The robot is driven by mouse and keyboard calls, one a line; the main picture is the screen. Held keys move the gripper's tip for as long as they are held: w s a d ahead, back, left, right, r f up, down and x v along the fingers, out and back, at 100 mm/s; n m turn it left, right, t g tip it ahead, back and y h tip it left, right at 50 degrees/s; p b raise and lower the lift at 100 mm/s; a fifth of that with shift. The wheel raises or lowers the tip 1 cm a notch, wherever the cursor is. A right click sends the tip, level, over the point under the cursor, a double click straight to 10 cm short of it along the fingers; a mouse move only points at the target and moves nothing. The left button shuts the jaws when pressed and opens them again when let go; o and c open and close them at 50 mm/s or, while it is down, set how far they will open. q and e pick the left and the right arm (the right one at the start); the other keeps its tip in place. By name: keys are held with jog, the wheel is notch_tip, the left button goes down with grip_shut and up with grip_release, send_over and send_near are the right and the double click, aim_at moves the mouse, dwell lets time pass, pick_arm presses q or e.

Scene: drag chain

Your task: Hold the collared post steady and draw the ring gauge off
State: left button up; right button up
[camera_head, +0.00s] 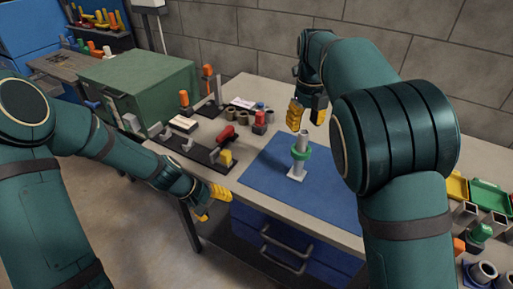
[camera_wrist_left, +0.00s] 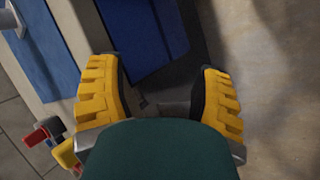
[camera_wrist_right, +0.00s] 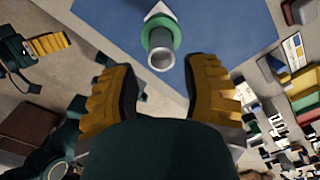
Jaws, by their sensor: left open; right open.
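The collared post (camera_head: 303,139) stands upright on a pale square base on the blue mat (camera_head: 262,178). A green ring gauge (camera_head: 300,153) sits around it, partway up. In the right wrist view the post (camera_wrist_right: 162,59) and the green ring (camera_wrist_right: 157,37) show from above, beyond the fingertips. My right gripper (camera_head: 307,112) is open and empty, above and behind the post. In the right wrist view its yellow fingers (camera_wrist_right: 158,75) are spread wide. My left gripper (camera_head: 212,202) is open and empty, low at the table's front edge, left of the mat; its fingers (camera_wrist_left: 160,75) are apart.
A dark rack (camera_head: 190,148) with a red-handled tool and a yellow block lies left of the mat. A green box (camera_head: 138,75) stands further left. Coloured bins (camera_head: 488,196) and grey tubes crowd the right side. Blue drawers (camera_head: 270,240) sit below the table front.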

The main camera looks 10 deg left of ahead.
pick_arm(q)
jog(key=d+r+n+h, duration=0.4)
jog(key=d+n, duration=0.1)
jog(key=d, duration=0.1)
jog(key=n+t+h, duration=0.5)
jog(key=n+t, duration=0.2)
jog(key=n, duration=0.5)
send_near(303, 137)
jog(key=x, duration=0.7)
jog(key=w+f+x, duration=0.1)
jog(key=x, duration=0.3)
jog(key=shift+a, duration=0.35)
grip_shut()
jog(key=shift+c, duration=0.3)
grip_release()
jog(key=shift+a, duration=0.1)
